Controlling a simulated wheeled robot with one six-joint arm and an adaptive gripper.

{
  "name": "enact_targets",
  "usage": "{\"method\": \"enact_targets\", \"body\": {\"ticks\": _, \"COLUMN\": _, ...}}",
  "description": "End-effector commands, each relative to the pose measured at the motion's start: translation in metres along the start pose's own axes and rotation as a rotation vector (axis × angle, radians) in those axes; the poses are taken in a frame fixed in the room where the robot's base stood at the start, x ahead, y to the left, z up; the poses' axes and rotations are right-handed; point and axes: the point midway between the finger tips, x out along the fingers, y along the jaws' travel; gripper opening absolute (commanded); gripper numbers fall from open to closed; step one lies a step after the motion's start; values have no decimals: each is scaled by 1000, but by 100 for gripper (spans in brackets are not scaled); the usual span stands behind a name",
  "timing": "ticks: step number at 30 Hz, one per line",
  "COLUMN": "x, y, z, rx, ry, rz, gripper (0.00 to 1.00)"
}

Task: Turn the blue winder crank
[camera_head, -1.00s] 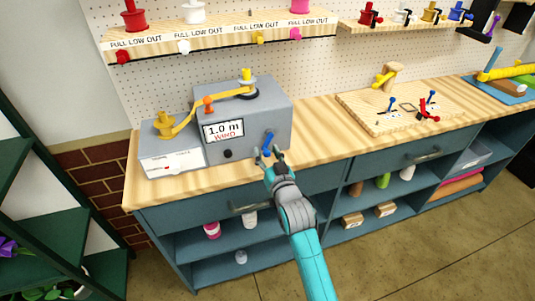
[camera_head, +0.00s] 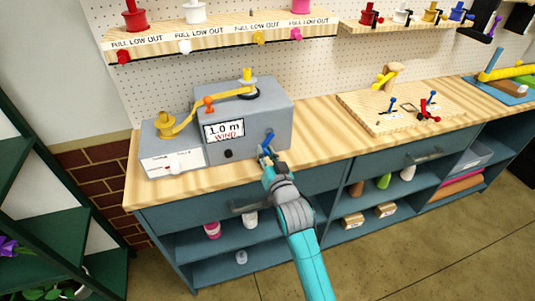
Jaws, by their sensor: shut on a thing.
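The blue winder crank (camera_head: 269,138) sits on the front right of the grey winder box (camera_head: 267,105). My gripper (camera_head: 266,152) reaches up from below on a teal arm and is shut on the crank's lower end. The fingers hide part of the crank's handle. The winder's screen (camera_head: 223,131) reads "1.0 m WIND". A yellow ribbon (camera_head: 205,106) runs from a yellow spool on the left, past an orange post, to the top of the box.
A black knob (camera_head: 228,154) is on the box front, left of my gripper. The wooden worktop (camera_head: 315,145) is clear right of the winder. A wooden board (camera_head: 385,120) with small tools lies further right. A shelf (camera_head: 230,36) with spools hangs above.

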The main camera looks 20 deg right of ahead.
Motion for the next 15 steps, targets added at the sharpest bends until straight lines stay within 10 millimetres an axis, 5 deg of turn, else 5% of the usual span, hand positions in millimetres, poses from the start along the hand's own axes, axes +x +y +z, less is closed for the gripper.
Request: {"method": "enact_targets", "body": {"ticks": 15, "x": 0, "y": -19, "z": -12, "rx": 479, "ry": 1, "rz": -1, "gripper": 0}}
